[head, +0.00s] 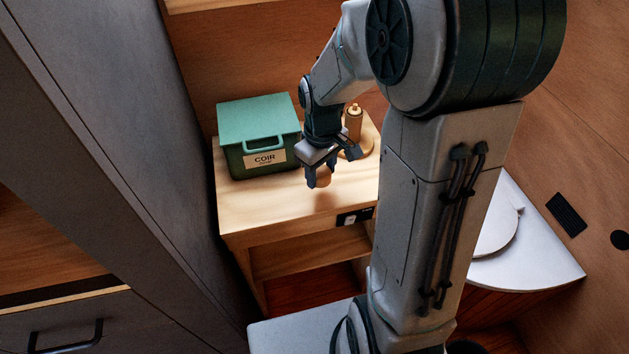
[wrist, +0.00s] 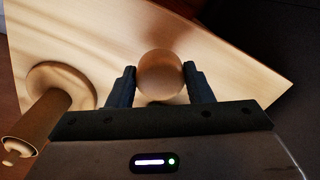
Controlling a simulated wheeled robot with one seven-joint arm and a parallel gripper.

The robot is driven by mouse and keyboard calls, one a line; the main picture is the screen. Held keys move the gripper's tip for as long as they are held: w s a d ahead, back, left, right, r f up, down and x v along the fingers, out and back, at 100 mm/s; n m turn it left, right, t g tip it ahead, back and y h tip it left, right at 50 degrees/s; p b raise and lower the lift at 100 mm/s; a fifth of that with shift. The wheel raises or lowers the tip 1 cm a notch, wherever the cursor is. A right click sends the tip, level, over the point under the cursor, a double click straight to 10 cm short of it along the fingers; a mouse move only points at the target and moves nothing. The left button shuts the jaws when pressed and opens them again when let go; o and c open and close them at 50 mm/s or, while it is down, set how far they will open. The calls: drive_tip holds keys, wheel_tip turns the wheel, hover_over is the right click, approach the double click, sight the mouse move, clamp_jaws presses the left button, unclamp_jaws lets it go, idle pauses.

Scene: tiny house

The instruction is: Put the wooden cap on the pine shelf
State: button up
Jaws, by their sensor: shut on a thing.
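The wooden cap (wrist: 160,78) is a small, round, light-brown piece between my two dark fingers in the wrist view. My gripper (wrist: 160,71) is shut on it. In the head view, my gripper (head: 318,178) points down over the front part of the pale pine shelf unit's top (head: 270,209), with the cap (head: 323,178) partly hidden by the fingers. A soft shadow lies on the wood below the cap, and a small gap seems to show. The pine surface (wrist: 225,60) also fills the area behind the cap in the wrist view.
A green lidded box labelled COIR (head: 258,130) stands at the left of the top. A wooden bottle-like post (head: 354,122) on a round base stands behind my gripper. An open lower shelf (head: 310,252) is underneath. A grey cabinet (head: 120,150) rises at left.

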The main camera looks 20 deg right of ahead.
sight(315, 192)
drive_tip(key=shift+w+a+f, duration=0.4)
drive_tip(key=shift+a+f, duration=0.1)
drive_tip(key=shift+a, duration=0.1)
drive_tip(key=shift+f, duration=1.95)
drive_tip(key=shift+f, duration=0.15)
drive_tip(key=o, duration=0.9)
drive_tip(key=shift+o, duration=0.2)
